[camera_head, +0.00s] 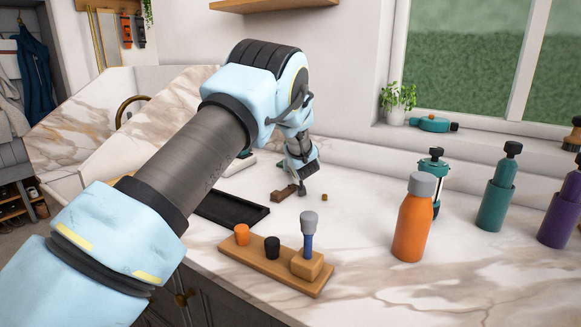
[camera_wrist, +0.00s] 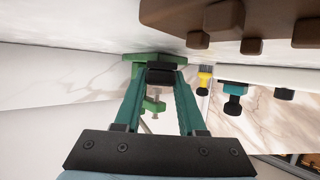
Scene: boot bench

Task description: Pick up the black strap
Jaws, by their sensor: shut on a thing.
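My gripper (camera_head: 301,181) is low over the marble counter, beyond the wooden peg block in the head view. In the wrist view, the two teal fingers of my gripper (camera_wrist: 159,78) close on a small black piece, which I take to be the black strap (camera_wrist: 160,73). In the head view a small dark bit shows at the fingertips, too small to make out. Most of the strap is hidden by the fingers.
A brown wooden piece (camera_head: 283,193) lies beside the fingertips. A black tray (camera_head: 232,209) and the peg block (camera_head: 262,272) are nearer. Orange (camera_head: 412,222), teal (camera_head: 497,193) and purple (camera_head: 562,211) bottles stand right. A green clamp-like object (camera_wrist: 152,105) shows behind the fingers.

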